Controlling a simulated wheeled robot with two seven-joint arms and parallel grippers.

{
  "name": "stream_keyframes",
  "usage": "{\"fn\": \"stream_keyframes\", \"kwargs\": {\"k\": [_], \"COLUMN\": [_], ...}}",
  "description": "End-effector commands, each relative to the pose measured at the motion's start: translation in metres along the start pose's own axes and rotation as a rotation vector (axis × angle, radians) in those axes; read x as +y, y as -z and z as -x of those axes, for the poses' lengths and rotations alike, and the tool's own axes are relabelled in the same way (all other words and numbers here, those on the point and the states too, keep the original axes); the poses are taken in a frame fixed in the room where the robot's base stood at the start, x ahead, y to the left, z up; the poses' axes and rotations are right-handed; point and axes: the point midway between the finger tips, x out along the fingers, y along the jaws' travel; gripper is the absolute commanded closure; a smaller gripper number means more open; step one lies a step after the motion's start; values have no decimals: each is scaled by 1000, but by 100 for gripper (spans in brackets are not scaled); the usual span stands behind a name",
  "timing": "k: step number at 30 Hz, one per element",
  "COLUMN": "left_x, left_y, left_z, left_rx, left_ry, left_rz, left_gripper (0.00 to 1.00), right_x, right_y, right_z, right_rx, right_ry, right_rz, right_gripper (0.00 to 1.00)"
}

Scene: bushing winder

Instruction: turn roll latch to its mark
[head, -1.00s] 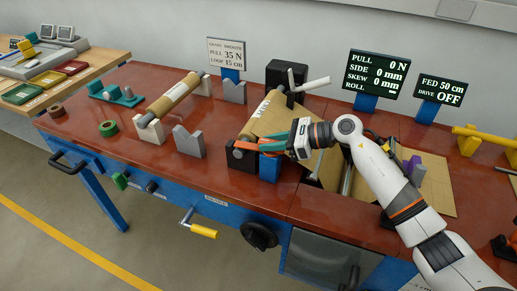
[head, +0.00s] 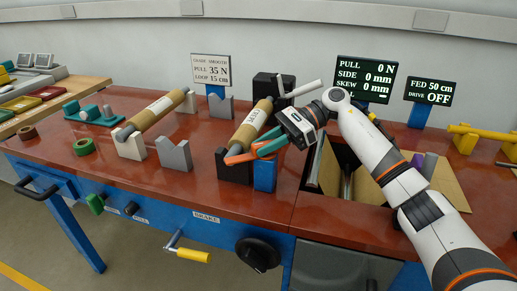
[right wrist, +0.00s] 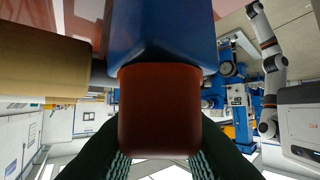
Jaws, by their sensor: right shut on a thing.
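The paper roll (head: 251,124) lies on the red bench between a black front block (head: 233,168) and a black rear block (head: 272,88). The orange-red roll latch (head: 240,158) is at the roll's front end, beside a blue post (head: 265,176). My right gripper (head: 262,150), with teal fingers, is shut on the latch. In the right wrist view the red latch (right wrist: 160,110) fills the space between the dark fingers, below the blue post (right wrist: 160,30). The fingers partly hide the latch, and I cannot make out its mark. My left gripper is not in view.
A second roll (head: 158,110) rests on pale supports to the left. A grey V-block (head: 174,153) stands between the rolls. A white lever (head: 302,89) projects from the rear block. The bench opening (head: 345,160) lies right of the gripper. The display (head: 364,79) stands behind my arm.

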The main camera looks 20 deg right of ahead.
Motion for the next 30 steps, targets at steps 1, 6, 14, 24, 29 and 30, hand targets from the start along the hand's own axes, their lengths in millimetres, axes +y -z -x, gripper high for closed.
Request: {"fn": "stream_keyframes", "kwargs": {"k": [1,6,14,24,29,30], "left_x": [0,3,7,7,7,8], "left_y": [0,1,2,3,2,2], "left_z": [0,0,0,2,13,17], "left_rx": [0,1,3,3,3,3], "left_ry": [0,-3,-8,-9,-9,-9], "left_rz": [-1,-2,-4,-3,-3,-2], "left_gripper": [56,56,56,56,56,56], "right_x": [0,0,0,0,0,0], "right_y": [0,1,0,4,26,34], "right_z": [1,1,1,2,12,15], "right_rx": [3,3,2,1,1,1], "right_ry": [0,1,0,0,-2,-2], "right_rz": [0,0,-1,0,3,2], "right_gripper": [100,100,55,55,55,55]}}
